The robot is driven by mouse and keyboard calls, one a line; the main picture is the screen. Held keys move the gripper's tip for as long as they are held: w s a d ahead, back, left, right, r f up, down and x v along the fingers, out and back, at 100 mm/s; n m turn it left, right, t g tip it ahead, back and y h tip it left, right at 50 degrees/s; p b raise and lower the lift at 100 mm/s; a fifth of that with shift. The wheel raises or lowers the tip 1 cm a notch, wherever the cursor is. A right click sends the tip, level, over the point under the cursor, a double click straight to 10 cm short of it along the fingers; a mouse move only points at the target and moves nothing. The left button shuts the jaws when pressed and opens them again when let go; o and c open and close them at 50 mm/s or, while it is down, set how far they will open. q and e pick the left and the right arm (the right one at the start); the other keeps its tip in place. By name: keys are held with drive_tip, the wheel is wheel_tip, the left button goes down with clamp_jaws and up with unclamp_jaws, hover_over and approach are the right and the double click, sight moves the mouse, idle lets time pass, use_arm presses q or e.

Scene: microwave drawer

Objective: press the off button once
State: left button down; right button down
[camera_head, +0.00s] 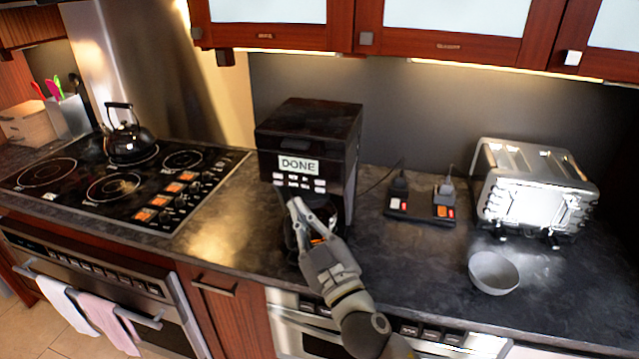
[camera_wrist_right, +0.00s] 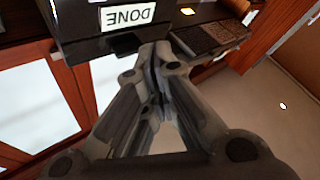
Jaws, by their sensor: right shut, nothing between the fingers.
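A black coffee machine (camera_head: 318,125) stands on the counter, with a "DONE" display (camera_head: 299,165) and rows of small pale buttons (camera_head: 300,182) below it. Which button is the off button cannot be read. My right gripper (camera_head: 297,204) is shut and empty, its fingertips just under the button rows at the machine's front. Contact with a button cannot be told. My left gripper is not in view.
A power strip (camera_head: 420,213) with plugs, a silver toaster (camera_head: 535,190) and a grey bowl (camera_head: 494,272) are to the right. A stove (camera_head: 120,185) with a kettle (camera_head: 127,135) is to the left. Cabinets (camera_head: 450,30) hang above.

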sight(320, 183)
drive_tip(key=w+d, duration=0.2)
drive_tip(key=w, duration=0.5)
drive_tip(key=shift+d+b, duration=0.2)
drive_tip(key=shift+b, duration=0.25)
drive_tip(key=shift+w, duration=0.15)
idle(0.9)
drive_tip(key=shift+w+d, duration=0.1)
drive_tip(key=shift+w, duration=0.25)
drive_tip(key=shift+w+d, duration=0.1)
drive_tip(key=shift+w, duration=0.15)
idle(0.5)
drive_tip(key=shift+s+a, duration=0.2)
drive_tip(key=shift+s, duration=0.5)
